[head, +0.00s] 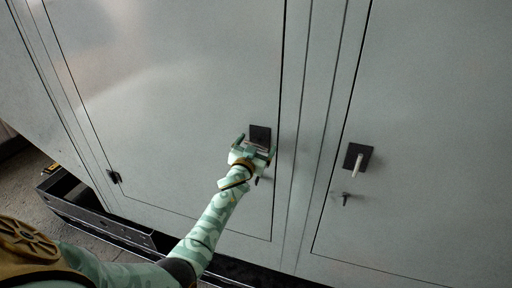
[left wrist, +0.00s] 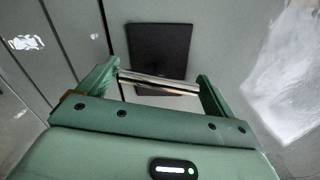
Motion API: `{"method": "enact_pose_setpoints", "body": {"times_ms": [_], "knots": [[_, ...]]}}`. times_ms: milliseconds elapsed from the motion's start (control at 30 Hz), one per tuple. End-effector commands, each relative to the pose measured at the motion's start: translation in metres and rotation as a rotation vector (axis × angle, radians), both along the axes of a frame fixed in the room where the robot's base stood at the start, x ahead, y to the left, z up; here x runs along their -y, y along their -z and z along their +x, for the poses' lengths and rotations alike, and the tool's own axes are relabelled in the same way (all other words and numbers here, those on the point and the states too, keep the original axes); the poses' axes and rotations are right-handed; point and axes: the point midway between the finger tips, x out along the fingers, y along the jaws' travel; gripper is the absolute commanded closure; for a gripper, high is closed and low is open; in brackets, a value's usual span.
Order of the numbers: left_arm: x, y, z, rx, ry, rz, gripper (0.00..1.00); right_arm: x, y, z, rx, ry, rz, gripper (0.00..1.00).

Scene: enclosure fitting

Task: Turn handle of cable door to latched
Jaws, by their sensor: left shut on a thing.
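A large grey door (head: 170,90) with a black square handle plate (head: 260,134) fills the left of the head view. The plate also shows in the left wrist view (left wrist: 160,48). My left gripper (head: 254,150) is at this plate, shut on the door's handle. In the left wrist view the silver handle bar (left wrist: 155,83) lies across between the two green fingers, in front of the plate's lower edge. The gripper hides most of the handle in the head view. My right gripper is not in view.
A second grey door (head: 430,130) on the right has its own black plate and a silver handle (head: 357,163) hanging down, with a small dark lock (head: 346,198) below. A dark base rail (head: 95,213) runs along the bottom left. The door faces are otherwise clear.

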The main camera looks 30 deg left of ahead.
Motion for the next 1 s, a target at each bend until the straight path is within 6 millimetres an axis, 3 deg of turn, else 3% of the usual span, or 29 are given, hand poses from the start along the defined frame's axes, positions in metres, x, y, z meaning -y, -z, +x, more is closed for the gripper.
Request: {"method": "enact_pose_setpoints", "body": {"times_ms": [1000], "knots": [[-0.001, 0.002, 0.0, -0.227, -0.001, 0.932, 0.32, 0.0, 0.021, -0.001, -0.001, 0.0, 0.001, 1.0]]}}
